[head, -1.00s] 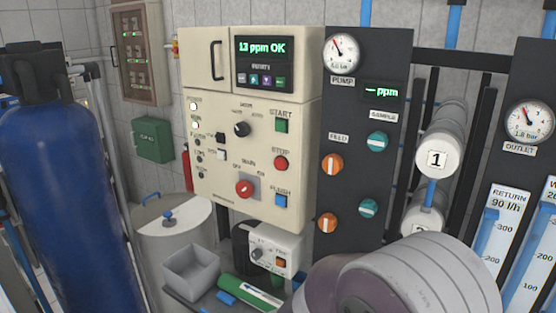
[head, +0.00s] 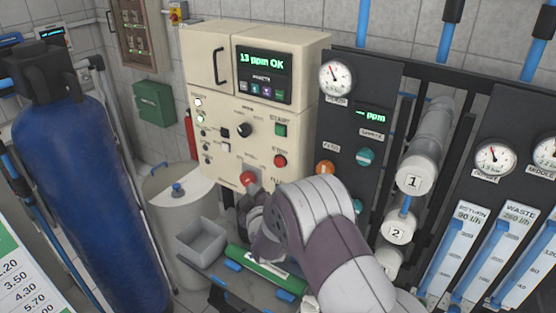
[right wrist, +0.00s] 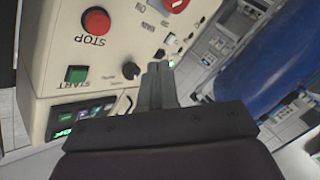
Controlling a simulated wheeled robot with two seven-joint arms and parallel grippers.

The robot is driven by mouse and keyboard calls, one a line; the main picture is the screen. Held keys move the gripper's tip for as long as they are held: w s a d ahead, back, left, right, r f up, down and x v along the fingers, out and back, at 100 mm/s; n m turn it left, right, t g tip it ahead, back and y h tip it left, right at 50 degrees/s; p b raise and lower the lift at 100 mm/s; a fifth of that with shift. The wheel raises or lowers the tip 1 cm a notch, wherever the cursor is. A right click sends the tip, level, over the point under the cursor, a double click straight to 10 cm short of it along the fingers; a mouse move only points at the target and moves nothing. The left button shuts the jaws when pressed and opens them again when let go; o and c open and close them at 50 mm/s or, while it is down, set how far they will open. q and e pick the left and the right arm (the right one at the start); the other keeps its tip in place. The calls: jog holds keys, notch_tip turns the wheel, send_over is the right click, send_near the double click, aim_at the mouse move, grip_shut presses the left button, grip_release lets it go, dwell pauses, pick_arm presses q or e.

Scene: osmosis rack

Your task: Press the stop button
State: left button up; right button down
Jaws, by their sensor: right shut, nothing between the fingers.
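The red STOP button (head: 280,160) is on the right side of the cream control panel (head: 226,142), below the green START button (head: 281,130). In the right wrist view, the STOP button (right wrist: 96,21) is at upper left with its label below it. My right gripper (right wrist: 158,70) is shut and empty, its fingers in front of the panel. It is to the right of the STOP button in that view and apart from it. In the head view, my right arm reaches the panel's lower part, and its fingertips are hard to make out. My left gripper is not in view.
A red rotary switch (head: 247,178) and a black knob (head: 245,130) sit close by on the panel. Orange and teal valve knobs (head: 365,156) are on the dark board to the right. A grey bin (head: 202,240) and green tube (head: 262,268) lie below. A blue tank (head: 85,190) stands left.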

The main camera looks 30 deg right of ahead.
jog(key=shift+d+r+n, duration=0.1)
jog(key=shift+r+n, duration=0.3)
jog(key=shift+r, duration=0.25)
jog(key=b, duration=0.1)
send_near(274, 170)
jog(key=w+a+r, duration=0.2)
jog(key=w+r, duration=0.1)
jog(key=shift+w+d+r, duration=0.25)
jog(key=shift+w+d, duration=0.1)
jog(key=shift+d, duration=0.1)
jog(key=shift+b, duration=0.3)
dwell(1.1)
jog(key=shift+w+d+b, duration=0.2)
jog(key=shift+d+b, duration=0.1)
jog(key=shift+d, duration=0.05)
